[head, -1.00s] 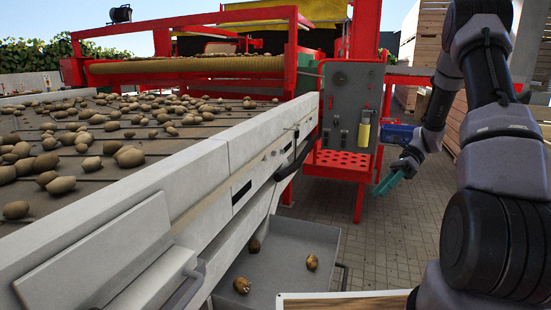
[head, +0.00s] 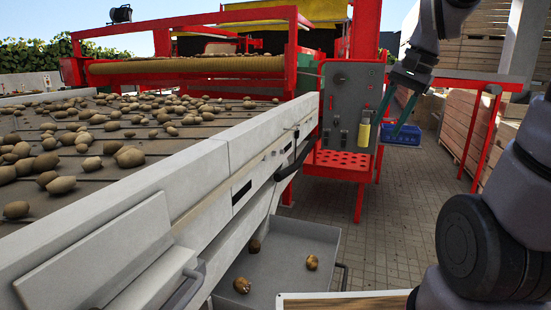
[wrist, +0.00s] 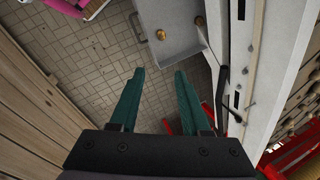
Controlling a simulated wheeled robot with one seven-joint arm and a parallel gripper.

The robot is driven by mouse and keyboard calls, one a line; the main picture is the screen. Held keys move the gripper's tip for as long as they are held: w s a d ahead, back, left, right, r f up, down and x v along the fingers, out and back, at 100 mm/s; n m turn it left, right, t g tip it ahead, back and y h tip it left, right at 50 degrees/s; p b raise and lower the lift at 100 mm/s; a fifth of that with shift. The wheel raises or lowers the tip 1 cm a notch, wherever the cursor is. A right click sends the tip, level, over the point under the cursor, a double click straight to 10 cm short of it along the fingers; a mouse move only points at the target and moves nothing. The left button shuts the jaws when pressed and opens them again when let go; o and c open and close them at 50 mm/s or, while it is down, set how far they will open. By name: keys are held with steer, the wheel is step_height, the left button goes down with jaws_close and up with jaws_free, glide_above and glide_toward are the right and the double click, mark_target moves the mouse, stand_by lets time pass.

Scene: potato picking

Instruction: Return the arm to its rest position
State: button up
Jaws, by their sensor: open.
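My gripper (head: 396,116) is at the upper right of the head view, in front of the blue crate and right of the grey control panel. Its two green fingers point downward and stand apart with nothing between them. In the wrist view the open fingers (wrist: 160,90) show over the paved floor, empty. My arm rises at the right edge of the head view, partly cut off by the frame.
A conveyor (head: 190,190) with many potatoes fills the left. A grey tray (head: 285,262) below it holds several potatoes. A red machine frame with a control panel (head: 352,100), a blue crate (head: 402,135) and wooden crates (head: 470,125) stand behind. The paved floor (head: 400,220) is clear.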

steer(key=s+a+r+n+t+h, duration=0.1)
steer(key=s+r+n+t, duration=0.3)
steer(key=s, duration=0.4)
steer(key=shift+s+a+r+n+t, duration=0.2)
steer(key=shift+r+n+t, duration=0.1)
steer(key=shift+r+t, duration=0.3)
